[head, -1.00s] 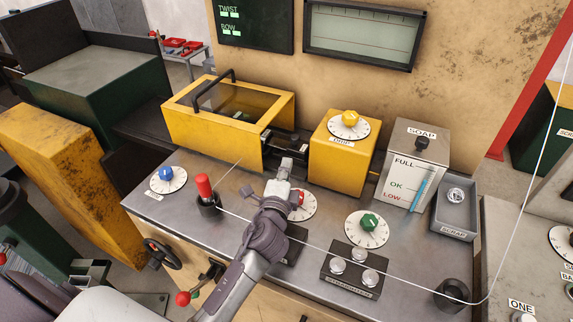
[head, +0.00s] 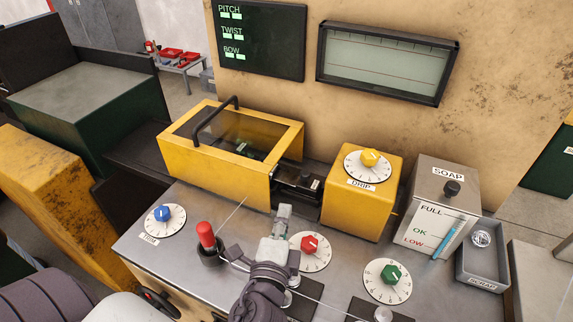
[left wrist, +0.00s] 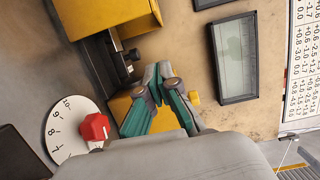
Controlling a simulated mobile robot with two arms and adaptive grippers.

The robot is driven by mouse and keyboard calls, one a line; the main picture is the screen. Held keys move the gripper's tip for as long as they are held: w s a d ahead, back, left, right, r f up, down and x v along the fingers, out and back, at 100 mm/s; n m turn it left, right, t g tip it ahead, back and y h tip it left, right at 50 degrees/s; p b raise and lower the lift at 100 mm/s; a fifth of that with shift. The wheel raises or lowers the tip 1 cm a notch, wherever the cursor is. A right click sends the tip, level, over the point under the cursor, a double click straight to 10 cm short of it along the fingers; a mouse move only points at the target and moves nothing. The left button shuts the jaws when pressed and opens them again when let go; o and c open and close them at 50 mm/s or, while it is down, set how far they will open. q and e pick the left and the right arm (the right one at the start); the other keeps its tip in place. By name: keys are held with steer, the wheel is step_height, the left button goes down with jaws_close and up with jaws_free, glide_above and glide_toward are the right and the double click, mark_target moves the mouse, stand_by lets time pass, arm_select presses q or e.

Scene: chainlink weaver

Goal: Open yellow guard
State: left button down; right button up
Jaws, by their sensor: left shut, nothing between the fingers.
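The yellow guard (head: 222,150) is a box-like cover with a dark see-through window in its top and a black bar handle (head: 215,118). It sits closed on the grey bench, left of the yellow drip box. Part of the guard also shows at the top of the left wrist view (left wrist: 108,14). My left gripper (head: 283,212) is shut and empty, in front of the guard's right end and below its handle, over the bench by the red-knobbed dial. In the left wrist view its green-padded fingers (left wrist: 158,78) meet with nothing between them. My right gripper is out of view.
The drip box (head: 358,215) with a yellow knob and the soap box (head: 432,230) stand to the right. A red-topped lever (head: 206,237) stands at the front left. Blue (head: 162,214), red (head: 310,247) and green (head: 392,273) dial knobs lie along the bench. A thin wire crosses the bench.

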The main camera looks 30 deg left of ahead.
mark_target(242, 167)
arm_select(q)
steer(key=w+a+p, duration=0.5)
steer(key=w+a, duration=0.1)
steer(key=w, duration=0.2)
steer(key=shift+w+a+r, duration=0.15)
steer(key=shift+w+r, duration=0.1)
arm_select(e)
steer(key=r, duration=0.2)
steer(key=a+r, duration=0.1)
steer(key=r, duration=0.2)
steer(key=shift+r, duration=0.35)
arm_select(q)
steer(key=a, duration=0.5)
steer(key=a+p, duration=0.1)
steer(key=a, duration=0.2)
steer(key=shift+s+a, duration=0.3)
steer(key=shift+a, duration=0.45)
steer(key=shift+d+r, duration=0.1)
steer(key=shift+d, duration=0.2)
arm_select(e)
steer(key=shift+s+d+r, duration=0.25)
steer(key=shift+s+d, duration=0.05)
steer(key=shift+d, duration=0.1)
